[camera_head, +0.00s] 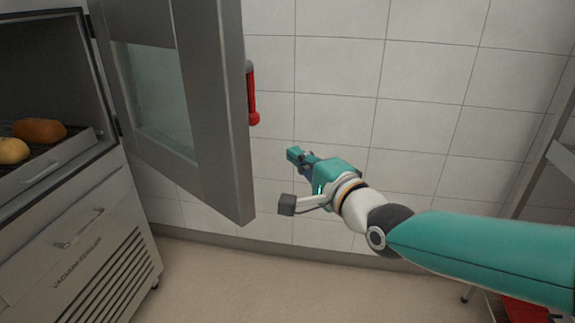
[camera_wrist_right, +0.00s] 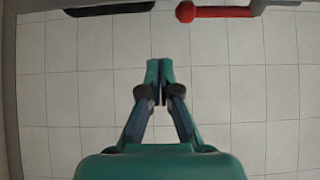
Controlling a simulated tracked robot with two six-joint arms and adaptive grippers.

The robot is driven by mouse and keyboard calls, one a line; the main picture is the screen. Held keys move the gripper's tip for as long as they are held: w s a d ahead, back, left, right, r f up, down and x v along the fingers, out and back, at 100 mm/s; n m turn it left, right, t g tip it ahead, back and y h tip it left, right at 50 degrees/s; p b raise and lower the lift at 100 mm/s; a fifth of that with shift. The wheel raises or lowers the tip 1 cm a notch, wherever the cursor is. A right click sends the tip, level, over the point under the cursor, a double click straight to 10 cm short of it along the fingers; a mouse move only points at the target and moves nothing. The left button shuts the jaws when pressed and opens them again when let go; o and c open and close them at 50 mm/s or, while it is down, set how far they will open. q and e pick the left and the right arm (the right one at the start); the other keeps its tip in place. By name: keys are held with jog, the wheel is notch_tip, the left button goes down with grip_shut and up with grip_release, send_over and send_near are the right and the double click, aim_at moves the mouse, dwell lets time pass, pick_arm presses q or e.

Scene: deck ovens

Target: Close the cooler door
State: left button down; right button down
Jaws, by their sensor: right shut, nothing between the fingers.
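The cooler door (camera_head: 215,120) is grey with a glass window and stands swung open, hinged at the right side of the cooler (camera_head: 75,235). A red handle (camera_head: 252,97) is on the door's free edge; it also shows at the top of the right wrist view (camera_wrist_right: 222,12). My right gripper (camera_head: 296,156) is to the right of the door and lower than the handle, apart from both. In the wrist view its fingertips (camera_wrist_right: 159,72) meet with nothing between them. My left gripper is in neither view.
Bread loaves (camera_head: 40,131) lie on a tray (camera_head: 50,165) inside the cooler. A drawer handle (camera_head: 79,229) is below. A white tiled wall (camera_head: 430,60) stands behind. Part of a metal rack (camera_head: 560,155) is at the right edge. The floor (camera_head: 270,285) in front is clear.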

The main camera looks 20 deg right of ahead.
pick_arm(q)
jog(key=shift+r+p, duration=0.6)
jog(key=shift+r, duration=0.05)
pick_arm(e)
jog(key=w+a, duration=0.5)
jog(key=w, duration=0.2)
